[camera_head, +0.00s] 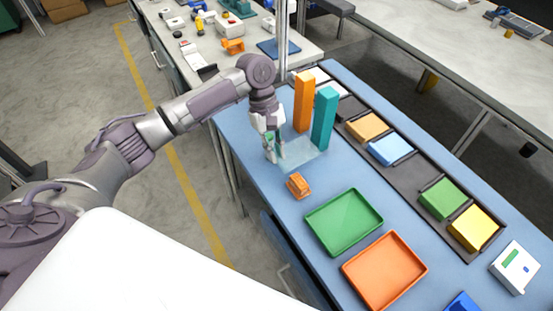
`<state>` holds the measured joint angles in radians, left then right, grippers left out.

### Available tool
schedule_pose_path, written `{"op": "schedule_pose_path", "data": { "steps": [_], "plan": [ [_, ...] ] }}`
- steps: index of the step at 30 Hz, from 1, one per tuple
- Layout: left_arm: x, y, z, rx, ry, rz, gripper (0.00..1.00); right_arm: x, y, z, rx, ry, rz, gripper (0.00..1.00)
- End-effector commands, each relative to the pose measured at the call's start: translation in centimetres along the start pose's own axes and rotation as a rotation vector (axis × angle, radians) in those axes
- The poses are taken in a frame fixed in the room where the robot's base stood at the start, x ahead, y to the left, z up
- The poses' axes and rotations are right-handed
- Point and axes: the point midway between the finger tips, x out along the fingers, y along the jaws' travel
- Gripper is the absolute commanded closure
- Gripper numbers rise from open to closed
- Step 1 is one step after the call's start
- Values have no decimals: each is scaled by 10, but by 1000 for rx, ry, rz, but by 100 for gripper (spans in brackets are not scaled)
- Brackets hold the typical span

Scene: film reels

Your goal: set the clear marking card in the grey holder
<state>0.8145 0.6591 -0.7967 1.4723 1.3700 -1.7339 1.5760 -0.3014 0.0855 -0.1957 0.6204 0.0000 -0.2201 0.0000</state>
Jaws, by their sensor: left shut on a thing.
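My left gripper (271,150) is over the left side of the blue table, pointing down. It is shut on the clear marking card (306,154), a pale see-through sheet that spreads out to the right of the fingers, low over the table. I cannot tell whether the card touches the table. A long dark grey rack (406,180) lies along the far right side, with coloured blocks in it. I cannot tell whether this rack is the grey holder; no other grey holder shows clearly. My right gripper is not in view.
An orange post (304,101) and a teal post (324,119) stand close behind the card. A small orange piece (299,186), a green tray (326,245) and an orange tray (363,287) lie nearer. A white box (516,267) is at the right.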

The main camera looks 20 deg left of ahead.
Motion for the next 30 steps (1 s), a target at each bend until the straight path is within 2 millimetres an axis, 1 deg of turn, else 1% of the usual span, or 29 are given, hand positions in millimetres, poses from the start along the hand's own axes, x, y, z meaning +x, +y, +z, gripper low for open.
{"op": "schedule_pose_path", "data": {
  "steps": [1, 5, 13, 19, 24, 25, 28, 29, 30],
  "plan": [
    [1, 3, -4, 0, 0, 0, 100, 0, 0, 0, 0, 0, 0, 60],
    [5, 5, -8, 1, 1, -1, 100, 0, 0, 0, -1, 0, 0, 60],
    [37, 4, -22, 1, 1, -1, 100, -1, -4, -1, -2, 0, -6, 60],
    [39, 5, -22, 2, 2, 0, 100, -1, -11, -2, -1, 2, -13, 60],
    [41, 4, -23, 1, 1, 0, 100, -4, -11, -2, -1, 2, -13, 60],
    [41, 5, -23, 1, 2, 0, 84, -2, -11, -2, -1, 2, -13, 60],
    [41, 4, -23, 1, 2, 0, 67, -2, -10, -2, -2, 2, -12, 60],
    [41, 4, -23, 1, 2, 0, 63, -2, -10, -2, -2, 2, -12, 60],
    [41, 4, -23, 1, 2, 0, 63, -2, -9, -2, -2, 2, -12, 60]
  ]
}}
